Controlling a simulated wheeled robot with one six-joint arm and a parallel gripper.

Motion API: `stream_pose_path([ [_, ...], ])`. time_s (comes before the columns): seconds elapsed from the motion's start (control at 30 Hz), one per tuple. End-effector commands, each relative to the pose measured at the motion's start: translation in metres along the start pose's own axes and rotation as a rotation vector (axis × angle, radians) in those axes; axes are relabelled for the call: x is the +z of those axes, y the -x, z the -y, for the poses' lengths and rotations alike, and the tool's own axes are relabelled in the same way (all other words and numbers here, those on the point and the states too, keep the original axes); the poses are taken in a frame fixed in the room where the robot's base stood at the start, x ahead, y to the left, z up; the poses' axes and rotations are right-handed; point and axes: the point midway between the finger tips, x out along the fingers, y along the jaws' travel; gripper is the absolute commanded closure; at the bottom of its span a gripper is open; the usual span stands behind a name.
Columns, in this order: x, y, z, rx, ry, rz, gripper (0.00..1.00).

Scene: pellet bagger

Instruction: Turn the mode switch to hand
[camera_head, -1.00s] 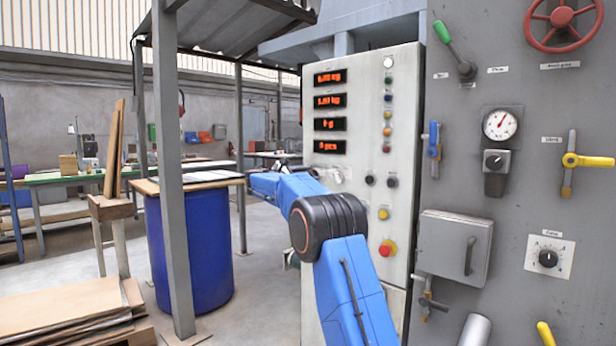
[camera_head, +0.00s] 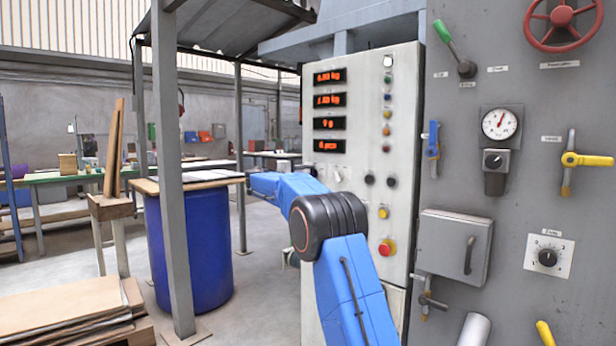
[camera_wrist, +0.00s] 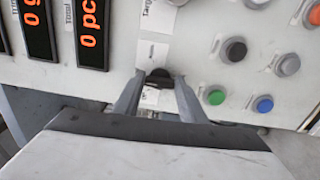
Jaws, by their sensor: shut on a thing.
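In the wrist view a small black knob (camera_wrist: 159,74), the mode switch as far as I can tell, sits on a white label plate on the light grey panel. The fingers of my gripper (camera_wrist: 157,82) are shut on it, one on each side. The lettering on its plate is too blurred to read, so its setting cannot be told. In the head view my blue arm reaches to the control cabinet (camera_head: 405,75), below its red displays (camera_head: 330,100). My gripper and the switch are not clearly visible there.
Several push buttons (camera_wrist: 235,50) lie right of the knob in the wrist view. A red emergency stop (camera_head: 387,248) is low on the cabinet. A grey machine wall with valves and a gauge (camera_head: 499,123) stands right. A post (camera_head: 170,150) and blue drum (camera_head: 210,250) stand left.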

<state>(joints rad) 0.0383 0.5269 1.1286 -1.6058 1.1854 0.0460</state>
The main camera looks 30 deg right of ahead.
Motion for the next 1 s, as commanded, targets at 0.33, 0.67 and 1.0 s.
stream_pose_path([
  [0.33,0.0,0.0003,0.0028,-0.003,-0.045,0.002,0.85],
  [0.67,-0.0002,0.0003,0.0031,-0.004,-0.044,0.002,0.55],
  [1.0,-0.0001,0.0005,0.0014,-0.001,-0.045,0.001,0.44],
])
